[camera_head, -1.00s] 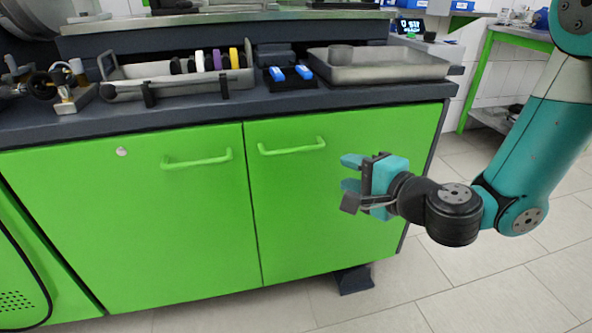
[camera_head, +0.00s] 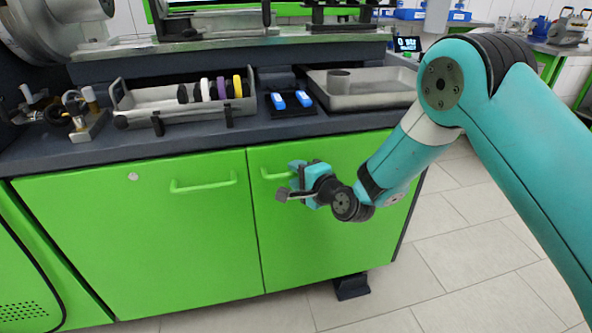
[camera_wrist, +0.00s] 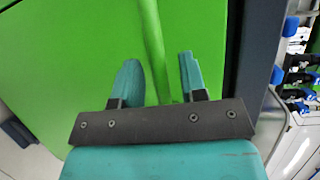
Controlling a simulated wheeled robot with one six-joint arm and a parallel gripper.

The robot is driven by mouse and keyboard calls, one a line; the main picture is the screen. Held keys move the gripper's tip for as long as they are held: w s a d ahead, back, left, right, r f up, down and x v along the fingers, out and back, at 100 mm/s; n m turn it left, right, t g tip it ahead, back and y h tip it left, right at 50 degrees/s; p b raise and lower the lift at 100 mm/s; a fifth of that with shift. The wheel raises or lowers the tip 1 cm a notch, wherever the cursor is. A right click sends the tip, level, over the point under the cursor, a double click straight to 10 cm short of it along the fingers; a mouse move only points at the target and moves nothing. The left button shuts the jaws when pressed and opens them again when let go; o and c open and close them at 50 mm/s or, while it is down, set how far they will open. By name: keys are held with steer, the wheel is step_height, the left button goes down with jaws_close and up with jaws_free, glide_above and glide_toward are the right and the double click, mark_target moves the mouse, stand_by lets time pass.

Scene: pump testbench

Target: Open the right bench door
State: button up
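The right bench door (camera_head: 325,245) is a flat green panel, shut flush with its frame. Its green bar handle (camera_head: 270,176) sits near the door's top left, and its right part is hidden behind my gripper (camera_head: 290,180). In the wrist view my gripper (camera_wrist: 158,68) has its two teal fingers spread apart. The handle (camera_wrist: 152,40) runs between them, with a gap to the right finger and a smaller one to the left. The gripper is open and not closed on the handle. Whether the fingers reach past the bar is hard to tell.
The left bench door (camera_head: 140,245) is shut, with its own handle (camera_head: 203,186). On the benchtop above stand a tray of coloured rings (camera_head: 185,105), blue items (camera_head: 290,100) and a metal tray (camera_head: 365,92). Tiled floor (camera_head: 460,240) is free to the right.

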steer(key=shift+w+a, duration=0.2)
steer(key=shift+w, duration=0.05)
jaws_close()
steer(key=shift+s+f, duration=0.1)
steer(key=shift+s, duration=0.05)
